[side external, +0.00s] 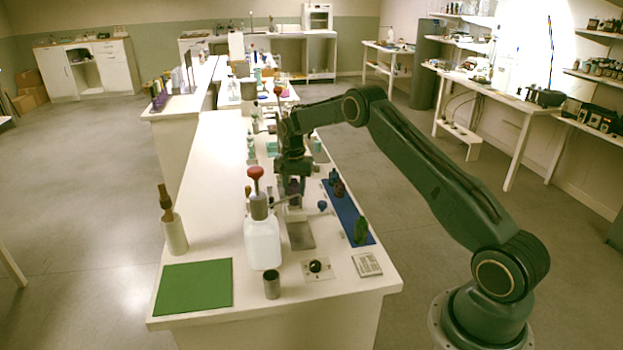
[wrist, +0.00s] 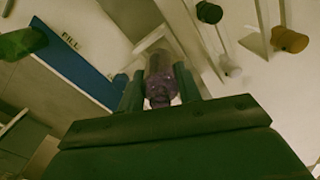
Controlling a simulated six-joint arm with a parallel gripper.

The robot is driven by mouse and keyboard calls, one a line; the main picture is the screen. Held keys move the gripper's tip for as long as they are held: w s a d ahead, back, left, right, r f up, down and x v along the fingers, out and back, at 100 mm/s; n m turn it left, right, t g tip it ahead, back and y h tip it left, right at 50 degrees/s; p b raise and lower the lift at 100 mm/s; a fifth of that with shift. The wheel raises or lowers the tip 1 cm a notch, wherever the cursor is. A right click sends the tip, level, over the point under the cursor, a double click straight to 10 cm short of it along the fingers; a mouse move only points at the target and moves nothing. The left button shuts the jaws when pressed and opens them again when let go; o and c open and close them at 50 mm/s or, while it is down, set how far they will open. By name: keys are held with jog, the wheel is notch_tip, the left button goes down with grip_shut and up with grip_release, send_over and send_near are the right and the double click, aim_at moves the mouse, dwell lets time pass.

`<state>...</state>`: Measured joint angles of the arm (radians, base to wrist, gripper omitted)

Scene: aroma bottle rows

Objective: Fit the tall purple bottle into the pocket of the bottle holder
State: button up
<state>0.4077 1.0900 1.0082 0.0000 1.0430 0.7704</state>
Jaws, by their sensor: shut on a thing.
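The purple bottle (wrist: 160,80) is held between the two dark fingers of my gripper (wrist: 160,88) in the wrist view, its clear upper part pointing away from the palm. In the side view my gripper (side external: 291,190) points down over the bench, and only a small dark purple patch of the bottle shows between the fingers. A pale block (side external: 295,214) stands directly below my gripper, behind a grey plate; it may be the bottle holder. Its pocket is hidden, and I cannot tell whether the bottle touches it.
A blue strip (side external: 347,213), marked FILL in the wrist view, lies to the right with a green bottle (side external: 361,230) and darker bottles. A white red-topped bottle (side external: 262,240) stands close at front left. A green mat (side external: 194,287) and metal cup (side external: 272,285) lie nearer the front edge.

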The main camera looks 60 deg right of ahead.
aim_at(295, 200)
jog(key=shift+f, duration=2.15)
jog(key=shift+f, duration=0.1)
jog(key=o, duration=1)
jog(key=shift+o, duration=0.2)
notch_tip(295, 200, up, 12)
jog(key=shift+r, duration=0.2)
